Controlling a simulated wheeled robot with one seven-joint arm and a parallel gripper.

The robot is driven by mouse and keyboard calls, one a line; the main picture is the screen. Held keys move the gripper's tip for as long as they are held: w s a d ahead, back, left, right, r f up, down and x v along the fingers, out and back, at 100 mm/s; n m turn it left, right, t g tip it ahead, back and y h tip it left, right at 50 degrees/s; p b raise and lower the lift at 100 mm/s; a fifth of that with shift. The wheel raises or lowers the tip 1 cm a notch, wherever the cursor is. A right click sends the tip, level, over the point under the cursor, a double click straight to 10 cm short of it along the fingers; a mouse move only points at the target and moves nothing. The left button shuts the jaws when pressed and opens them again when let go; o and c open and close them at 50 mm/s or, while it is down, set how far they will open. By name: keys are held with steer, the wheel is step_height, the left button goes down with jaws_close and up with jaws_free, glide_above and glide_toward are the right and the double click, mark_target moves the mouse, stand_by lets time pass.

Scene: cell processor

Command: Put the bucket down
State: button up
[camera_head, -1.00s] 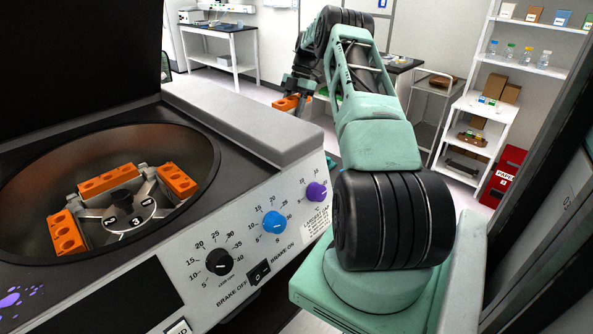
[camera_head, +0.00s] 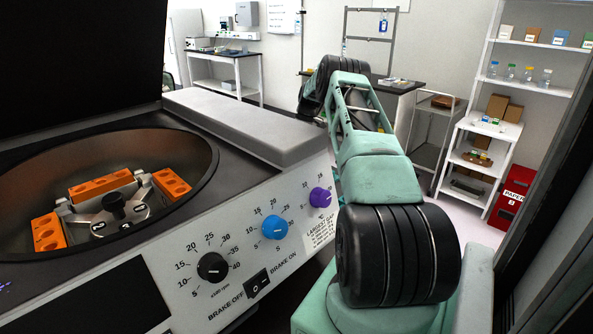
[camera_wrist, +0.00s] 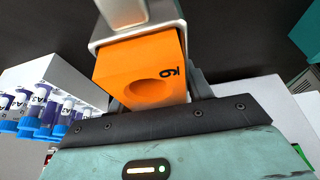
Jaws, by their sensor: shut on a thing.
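An orange bucket (camera_wrist: 143,75) with a round hollow and a dark mark on its face fills the middle of the wrist view. My gripper (camera_wrist: 150,105) is shut on it, and a pale metal piece (camera_wrist: 130,15) shows at its upper end. In the head view my gripper and this bucket are hidden behind the arm and the centrifuge. The open centrifuge (camera_head: 238,132) stands at the left, with several orange buckets (camera_head: 100,186) showing around its rotor (camera_head: 114,207).
In the wrist view, tubes (camera_wrist: 40,112) with blue and purple parts stand at the left by a pale block. A dark bench (camera_head: 395,87), a trolley (camera_head: 425,118), white shelves (camera_head: 530,47) and a red paper bin (camera_head: 510,195) stand behind and to the right of the arm.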

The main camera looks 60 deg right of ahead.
steer(key=shift+f+p, duration=0.8)
steer(key=shift+f, duration=2)
steer(key=shift+f, duration=0.1)
steer(key=o, duration=1.4)
steer(key=shift+r, duration=0.25)
steer(key=p+v, duration=0.2)
steer(key=v, duration=0.9)
steer(key=shift+s+d+r, duration=0.1)
steer(key=shift+r, duration=0.25)
